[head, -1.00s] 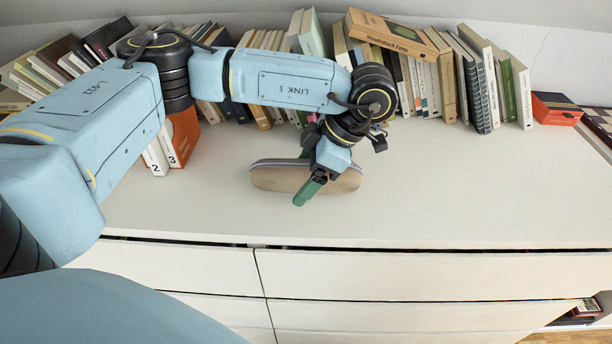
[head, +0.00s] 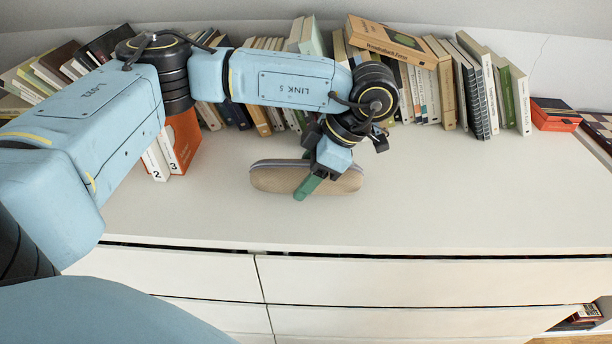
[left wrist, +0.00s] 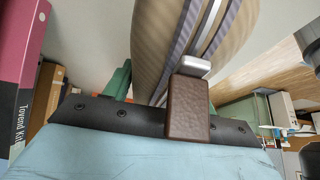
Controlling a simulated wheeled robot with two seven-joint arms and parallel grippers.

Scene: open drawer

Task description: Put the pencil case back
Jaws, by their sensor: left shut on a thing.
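The pencil case (head: 276,179) is a long, rounded beige case with a dark striped zip band. It lies crosswise at the middle of the white dresser top in the head view. My left gripper (head: 305,176) is over its middle, shut on it, with one green finger against its near side. The far finger is mostly hidden. In the left wrist view the case (left wrist: 153,45) rises between the fingers, with a metal zip slider and brown pull tab in front; a green finger shows at its left. I cannot tell whether the case is lifted. My right gripper is not in view.
A row of books (head: 488,85) stands along the back wall, one orange book (head: 390,40) lying on top. Numbered white-and-orange volumes (head: 158,160) stand left of the case. A red box (head: 553,118) sits at right. The dresser top (head: 450,195) is clear at front and right; drawer fronts (head: 430,281) lie below.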

